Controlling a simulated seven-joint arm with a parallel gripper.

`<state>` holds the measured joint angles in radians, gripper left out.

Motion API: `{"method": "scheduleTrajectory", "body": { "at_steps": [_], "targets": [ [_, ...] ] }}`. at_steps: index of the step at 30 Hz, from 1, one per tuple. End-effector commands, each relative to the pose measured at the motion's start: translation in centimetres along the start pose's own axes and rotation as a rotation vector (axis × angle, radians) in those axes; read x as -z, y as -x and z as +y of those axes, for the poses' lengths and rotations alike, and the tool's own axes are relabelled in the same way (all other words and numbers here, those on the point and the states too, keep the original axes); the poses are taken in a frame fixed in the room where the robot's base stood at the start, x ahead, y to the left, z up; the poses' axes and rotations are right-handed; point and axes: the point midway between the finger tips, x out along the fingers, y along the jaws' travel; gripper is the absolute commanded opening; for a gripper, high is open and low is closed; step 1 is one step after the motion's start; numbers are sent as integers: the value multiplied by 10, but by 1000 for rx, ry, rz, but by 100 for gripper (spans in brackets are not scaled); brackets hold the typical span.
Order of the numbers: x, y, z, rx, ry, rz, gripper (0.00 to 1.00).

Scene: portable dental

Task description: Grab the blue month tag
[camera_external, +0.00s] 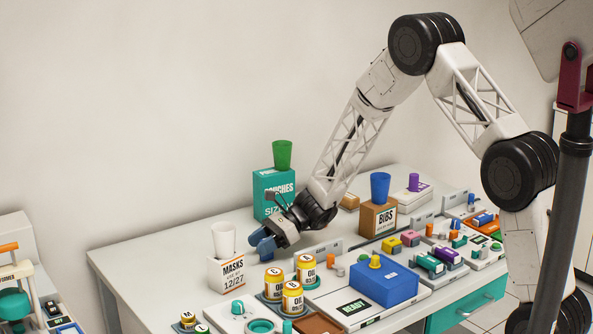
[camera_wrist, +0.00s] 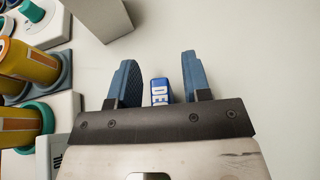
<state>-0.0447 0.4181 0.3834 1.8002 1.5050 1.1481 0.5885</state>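A small blue tag (camera_wrist: 160,90) with white letters, of which "DE" can be read, shows in the wrist view. It lies between the two blue fingers of my gripper (camera_wrist: 158,75), with a gap on each side, wider on the right. The fingers are apart and do not touch it. In the external view my gripper (camera_external: 262,243) is low over the table, just right of the masks box. The tag cannot be made out there, as my gripper covers that spot.
The white masks box (camera_external: 227,275) with a white cup (camera_external: 223,240) stands close to the left of my gripper. Yellow cans (camera_external: 293,298) stand in front. The teal pouches box (camera_external: 268,192) stands behind, with a green cup (camera_external: 282,155) on top. Bare table lies beyond the fingers.

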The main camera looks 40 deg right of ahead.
Motion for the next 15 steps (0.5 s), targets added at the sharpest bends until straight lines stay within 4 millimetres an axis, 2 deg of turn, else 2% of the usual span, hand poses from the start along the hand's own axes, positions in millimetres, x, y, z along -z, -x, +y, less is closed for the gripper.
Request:
{"method": "scheduleTrajectory", "body": {
  "at_steps": [1, 8, 15],
  "targets": [
    [0, 0, 0, 0, 0, 0, 36],
    [0, 0, 0, 0, 0, 0, 1],
    [0, 0, 0, 0, 0, 0, 0]
  ]
}}
